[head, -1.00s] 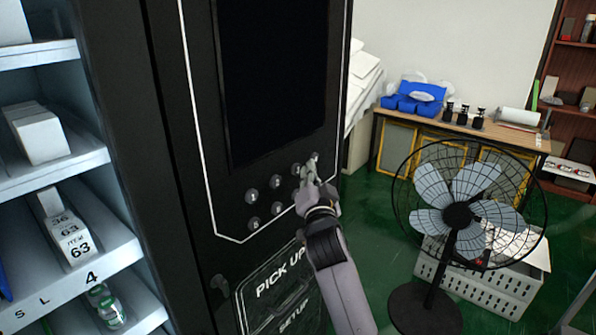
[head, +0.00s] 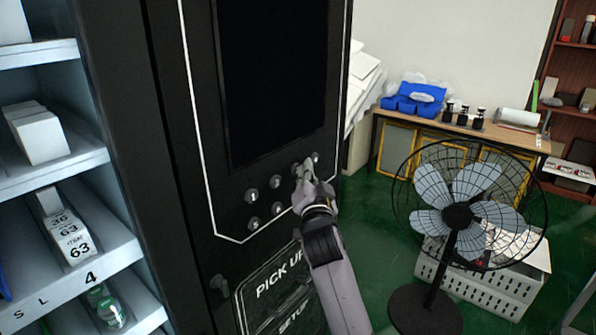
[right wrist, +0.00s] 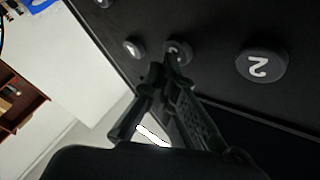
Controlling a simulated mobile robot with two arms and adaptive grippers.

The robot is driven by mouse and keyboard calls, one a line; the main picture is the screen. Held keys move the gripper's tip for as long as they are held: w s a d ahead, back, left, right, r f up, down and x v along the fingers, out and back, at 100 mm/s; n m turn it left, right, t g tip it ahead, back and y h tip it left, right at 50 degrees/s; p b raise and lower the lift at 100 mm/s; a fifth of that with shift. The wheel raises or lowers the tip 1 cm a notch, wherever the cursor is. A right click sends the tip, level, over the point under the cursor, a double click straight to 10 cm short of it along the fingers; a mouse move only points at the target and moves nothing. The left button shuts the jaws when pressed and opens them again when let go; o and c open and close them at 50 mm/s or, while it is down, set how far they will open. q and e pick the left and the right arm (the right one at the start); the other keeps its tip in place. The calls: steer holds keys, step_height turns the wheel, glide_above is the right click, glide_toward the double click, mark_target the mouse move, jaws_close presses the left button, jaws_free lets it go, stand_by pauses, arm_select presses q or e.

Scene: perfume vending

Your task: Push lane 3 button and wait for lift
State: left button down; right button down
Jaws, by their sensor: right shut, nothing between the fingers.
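The black vending machine panel carries two rows of round grey buttons (head: 275,182) below its dark screen. My right gripper (head: 306,168) is shut and empty, with its fingertips at the right part of the upper row. In the right wrist view a button marked 2 (right wrist: 260,66) is clear and appears upside down. The button beside it (right wrist: 179,48) is partly hidden by the fingertips of my right gripper (right wrist: 163,75); only part of its mark shows, so I cannot read it fully. I cannot tell whether the fingertips touch it. My left gripper is out of view.
Shelves with white boxes (head: 37,136) stand on the left. The pick-up door (head: 280,287) is below the buttons. A black standing fan (head: 457,217) and a white crate (head: 508,292) stand on the green floor at the right, before a wooden table (head: 470,131).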

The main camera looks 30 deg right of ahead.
steer(key=shift+w, duration=0.15)
stand_by(0.4)
steer(key=shift+s+d+p, duration=0.25)
steer(key=shift+s+p, duration=0.05)
steer(key=shift+s, duration=0.5)
steer(key=s, duration=0.1)
steer(key=s+d+p, duration=0.1)
steer(key=s, duration=0.1)
steer(key=s+d, duration=0.1)
steer(key=shift+s+p, duration=0.3)
steer(key=shift+p, duration=0.05)
stand_by(0.5)
